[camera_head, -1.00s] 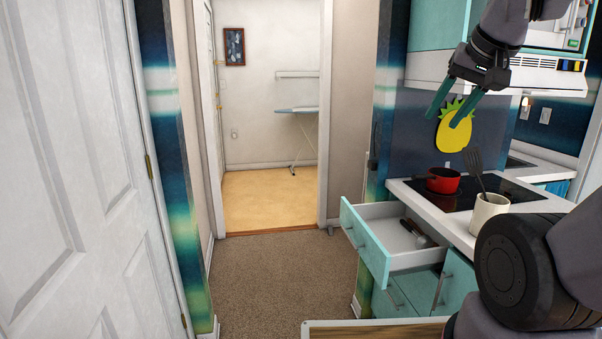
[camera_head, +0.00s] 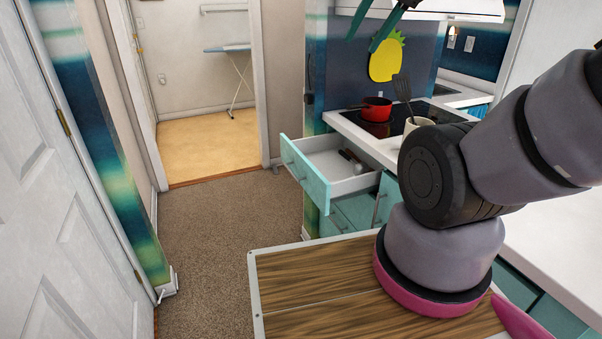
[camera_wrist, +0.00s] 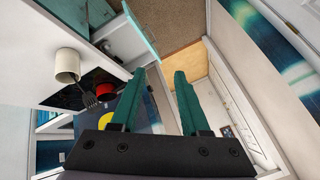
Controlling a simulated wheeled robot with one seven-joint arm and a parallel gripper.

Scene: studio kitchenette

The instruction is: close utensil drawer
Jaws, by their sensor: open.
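The utensil drawer (camera_head: 303,171) has a teal front and a white inside, and it stands pulled out from the counter below the stove. Dark-handled utensils (camera_head: 352,160) lie in it. In the wrist view the drawer (camera_wrist: 126,40) shows at the upper left, seen from above and upside down. My gripper (camera_head: 377,27) is open and empty, with green fingers at the top of the head view, high above the drawer and apart from it. In the wrist view the open fingers of my gripper (camera_wrist: 160,90) hold nothing between them.
Teal cabinet doors (camera_head: 355,210) are below the drawer. Carpet floor (camera_head: 215,235) is clear to the left.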

